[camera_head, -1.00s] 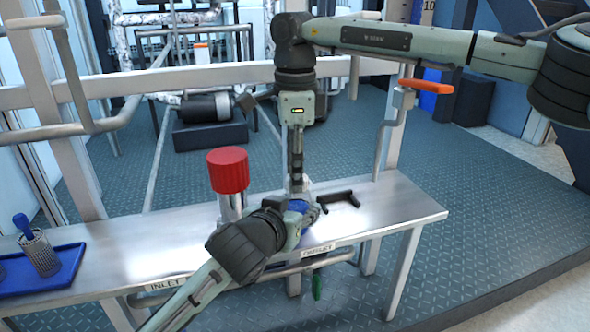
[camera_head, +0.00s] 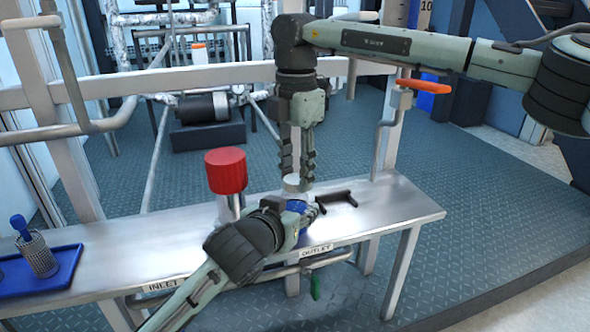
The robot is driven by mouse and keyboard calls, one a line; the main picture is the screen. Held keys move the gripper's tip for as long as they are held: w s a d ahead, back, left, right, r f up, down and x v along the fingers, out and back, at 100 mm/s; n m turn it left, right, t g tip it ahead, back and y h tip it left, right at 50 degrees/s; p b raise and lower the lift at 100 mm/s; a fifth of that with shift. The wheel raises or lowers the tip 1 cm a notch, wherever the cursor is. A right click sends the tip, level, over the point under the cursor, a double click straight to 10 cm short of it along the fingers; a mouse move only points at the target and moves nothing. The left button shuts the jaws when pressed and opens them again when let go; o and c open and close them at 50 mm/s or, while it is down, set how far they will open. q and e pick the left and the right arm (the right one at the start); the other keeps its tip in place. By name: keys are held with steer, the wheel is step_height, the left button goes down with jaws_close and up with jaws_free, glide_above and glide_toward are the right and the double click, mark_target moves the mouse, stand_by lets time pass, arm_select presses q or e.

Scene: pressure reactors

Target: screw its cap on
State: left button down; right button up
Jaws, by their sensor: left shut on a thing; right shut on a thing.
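My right gripper (camera_head: 297,181) points straight down, its two dark fingers shut on a small pale cap (camera_head: 291,182). My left gripper (camera_head: 300,207) is low over the metal bench (camera_head: 385,215), shut on a small container, of which a blue part shows between the fingers. The cap sits directly above the container, close to or touching its top. The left gripper hides most of the container, so I cannot tell how far the cap is seated.
A red-topped cylinder (camera_head: 226,171) stands left of my grippers. A black handle-shaped part (camera_head: 336,200) lies just to their right. A blue tray (camera_head: 70,272) with a metal mesh cup (camera_head: 39,256) is at the far left. The bench's right end is clear.

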steer(key=m, duration=1.1)
steer(key=shift+s, duration=0.15)
steer(key=o, duration=0.7)
steer(key=shift+o, duration=0.2)
steer(key=shift+r, duration=2.25)
steer(key=shift+c, duration=0.4)
